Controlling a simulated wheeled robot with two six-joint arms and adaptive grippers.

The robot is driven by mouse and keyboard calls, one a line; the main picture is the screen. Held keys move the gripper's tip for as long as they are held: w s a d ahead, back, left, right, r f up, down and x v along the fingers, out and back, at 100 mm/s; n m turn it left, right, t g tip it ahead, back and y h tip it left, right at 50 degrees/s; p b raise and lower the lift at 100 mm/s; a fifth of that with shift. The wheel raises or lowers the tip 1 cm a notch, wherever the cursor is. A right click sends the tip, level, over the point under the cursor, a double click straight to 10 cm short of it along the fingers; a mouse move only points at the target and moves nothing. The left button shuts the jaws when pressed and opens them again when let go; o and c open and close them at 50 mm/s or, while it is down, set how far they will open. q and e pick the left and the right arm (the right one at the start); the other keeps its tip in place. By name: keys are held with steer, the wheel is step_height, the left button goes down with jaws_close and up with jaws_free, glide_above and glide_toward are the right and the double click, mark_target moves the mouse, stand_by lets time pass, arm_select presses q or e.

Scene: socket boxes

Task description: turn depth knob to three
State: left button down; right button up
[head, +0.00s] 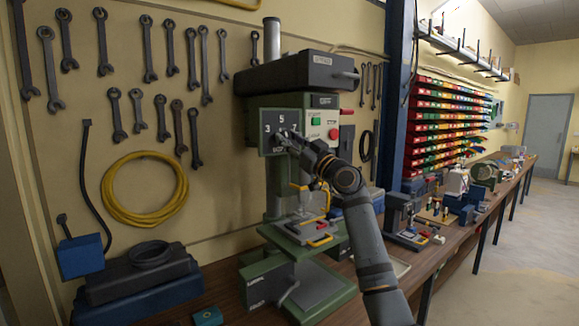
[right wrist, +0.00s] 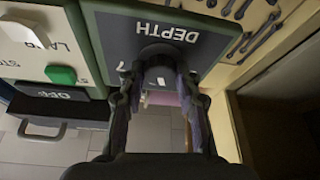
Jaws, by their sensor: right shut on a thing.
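The green and black drill press (head: 305,74) stands against the wall in the middle of the head view. Its dark depth panel (head: 265,140) carries the numbers 3, 5 and 7. My right gripper (head: 287,140) reaches this panel and covers most of the knob there. In the right wrist view, which is upside down, the dark depth knob (right wrist: 160,62) sits below the word DEPTH, with a white mark on it. The fingers of my right gripper (right wrist: 160,78) are closed on either side of the knob. A 7 shows left of it. My left gripper is out of view.
A green start button (head: 316,121) and red stop button (head: 333,134) sit right of the panel. The press's work table (head: 305,232) is below. Wrenches and a yellow cable coil (head: 145,207) hang on the left wall. Small machines crowd the bench on the right.

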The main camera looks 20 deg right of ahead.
steer(key=n+y+b, duration=0.1)
steer(key=n, duration=0.1)
steer(key=n+g+b, duration=0.1)
steer(key=n, duration=0.1)
steer(key=shift+d+f+y, duration=0.1)
steer(key=shift+f+y, duration=0.05)
steer(key=shift+y, duration=0.25)
steer(key=shift+r+n+g+y, duration=0.25)
steer(key=shift+n+g, duration=0.25)
steer(key=shift+n, duration=0.6)
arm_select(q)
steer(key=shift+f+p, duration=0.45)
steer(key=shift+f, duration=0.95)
arm_select(e)
steer(key=shift+n+g+y, duration=0.55)
steer(key=shift+n+g, duration=0.25)
steer(key=shift+n, duration=1.2)
steer(key=shift+d, duration=0.1)
steer(key=o, duration=1.1)
steer(key=shift+o, duration=0.2)
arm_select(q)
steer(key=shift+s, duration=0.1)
